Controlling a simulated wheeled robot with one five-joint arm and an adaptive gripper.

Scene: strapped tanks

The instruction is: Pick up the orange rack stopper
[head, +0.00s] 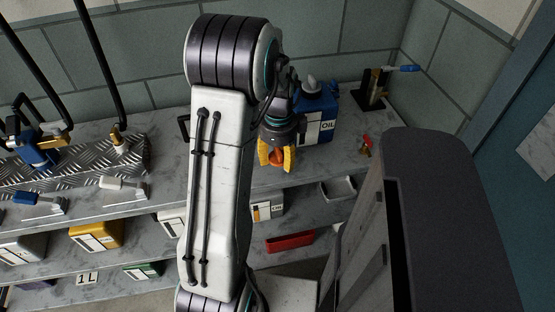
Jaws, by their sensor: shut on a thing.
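My gripper (277,162) has yellow fingers and points down over the top grey shelf, right of my white arm link. It is shut on a small orange piece, the orange rack stopper (276,157), which shows between the two fingers. Only part of the stopper is visible; the fingers and gripper body hide the rest. The gripper is in front of a blue oil container (318,115) with a white label. I cannot tell how far the stopper is above the shelf.
A red-handled valve (366,146) and a black stand with a blue-handled tap (372,92) are at the right on the top shelf (330,160). More valves stand at the left. Lower shelves hold several canisters and a red tray (290,242). A dark-topped cabinet is at the right.

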